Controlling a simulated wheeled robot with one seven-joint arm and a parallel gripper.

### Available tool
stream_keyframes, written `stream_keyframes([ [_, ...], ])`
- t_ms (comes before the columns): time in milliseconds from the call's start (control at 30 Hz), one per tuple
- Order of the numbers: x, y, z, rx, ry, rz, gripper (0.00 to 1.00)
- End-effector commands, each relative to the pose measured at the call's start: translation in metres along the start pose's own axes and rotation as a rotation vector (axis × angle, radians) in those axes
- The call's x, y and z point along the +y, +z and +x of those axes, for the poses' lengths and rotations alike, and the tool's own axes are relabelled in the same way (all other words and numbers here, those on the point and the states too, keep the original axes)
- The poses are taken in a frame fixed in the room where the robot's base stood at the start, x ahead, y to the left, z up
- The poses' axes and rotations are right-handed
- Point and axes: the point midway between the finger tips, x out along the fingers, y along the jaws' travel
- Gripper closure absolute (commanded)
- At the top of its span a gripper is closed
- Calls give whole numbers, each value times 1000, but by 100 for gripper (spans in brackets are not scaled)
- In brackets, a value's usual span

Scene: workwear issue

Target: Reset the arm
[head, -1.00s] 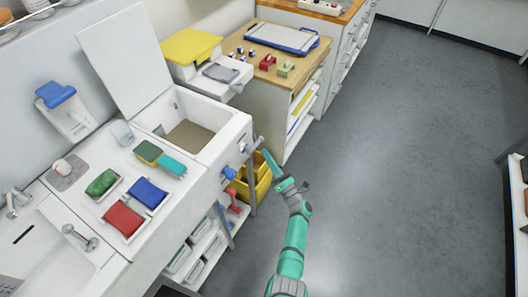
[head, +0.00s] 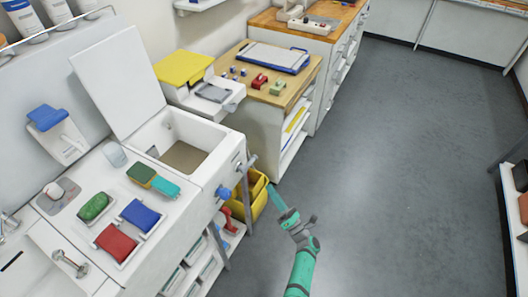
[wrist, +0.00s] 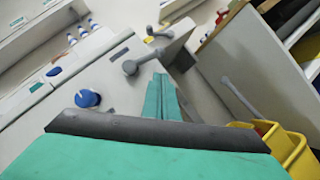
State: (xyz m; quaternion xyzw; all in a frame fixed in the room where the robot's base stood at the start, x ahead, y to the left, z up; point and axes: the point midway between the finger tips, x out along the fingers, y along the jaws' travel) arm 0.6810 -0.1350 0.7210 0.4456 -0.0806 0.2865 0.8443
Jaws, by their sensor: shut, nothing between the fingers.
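My gripper (head: 276,195) is green with a grey wrist. In the head view it is in the air over the floor, in front of the white counter unit and beside the yellow bin. In the wrist view its two green fingers (wrist: 162,98) lie together, shut, with nothing between them. Beyond the fingers, the wrist view shows the unit's front with a blue knob (wrist: 87,98) and a grey lever handle (wrist: 131,67). The head view shows the arm extending from the bottom edge of the picture.
The white unit (head: 205,178) has an open lid and an open basin. A yellow bin (head: 258,190) stands close to my gripper, by the unit's leg. A wooden-topped cabinet (head: 297,92) stands behind. The grey floor (head: 410,170) to the right is clear. A white shelf (head: 518,215) is at the right edge.

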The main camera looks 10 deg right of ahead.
Motion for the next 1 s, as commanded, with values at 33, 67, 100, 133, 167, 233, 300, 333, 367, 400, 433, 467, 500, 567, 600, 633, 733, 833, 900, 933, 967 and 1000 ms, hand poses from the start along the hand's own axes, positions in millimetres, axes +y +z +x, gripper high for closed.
stream_keyframes([
  [33, 0, 0, 0, 0, 0, 0, 100],
  [67, 0, 0, 0, 0, 0, 0, 100],
  [100, 0, 0, 0, 0, 0, 0, 100],
  [133, 0, 0, 0, 0, 0, 1, 100],
  [167, 0, -1, 0, -1, -1, 2, 100],
  [233, 2, -5, -2, -6, -5, 15, 100],
  [300, 6, -14, -7, -16, -15, 47, 100],
  [333, 8, -18, -10, -23, -21, 64, 100],
  [367, 10, -24, -14, -32, -29, 88, 100],
  [400, 15, -32, -20, -45, -41, 122, 100],
  [433, 19, -38, -24, -57, -48, 151, 100],
  [467, 23, -44, -29, -69, -58, 182, 100],
  [500, 30, -52, -36, -87, -70, 226, 100],
  [567, 40, -63, -46, -113, -88, 290, 100],
  [600, 47, -70, -53, -130, -99, 334, 100],
  [633, 52, -74, -58, -143, -107, 367, 100],
  [733, 72, -89, -77, -188, -133, 480, 100],
  [833, 94, -101, -96, -232, -158, 594, 100],
  [900, 110, -107, -109, -264, -174, 677, 100],
  [933, 117, -110, -115, -277, -182, 711, 100],
  [967, 124, -112, -121, -291, -188, 746, 100],
  [1000, 134, -115, -128, -309, -197, 794, 100],
])
